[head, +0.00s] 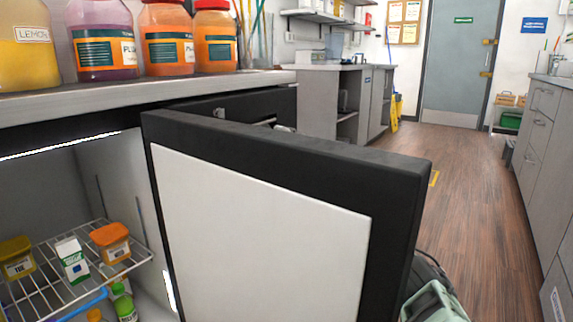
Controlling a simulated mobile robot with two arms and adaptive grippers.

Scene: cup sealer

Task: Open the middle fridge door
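The fridge door (265,240) stands wide open in the head view, swung out toward me, with its white inner panel and black frame facing me. The lit fridge interior shows at the left, with a white wire shelf (68,258). Part of what looks like my own arm shows at the lower right, beyond the door's free edge. The door hides the space behind it. I see neither gripper's fingers, so I cannot tell whether either touches the door.
On the shelf are a carton (73,260), an orange-lidded tub (111,243) and a yellow tub (16,258). Green-capped bottles (124,305) stand below. Several large jars (166,38) stand on the counter (140,93) above. The wooden floor (470,190) at the right is clear.

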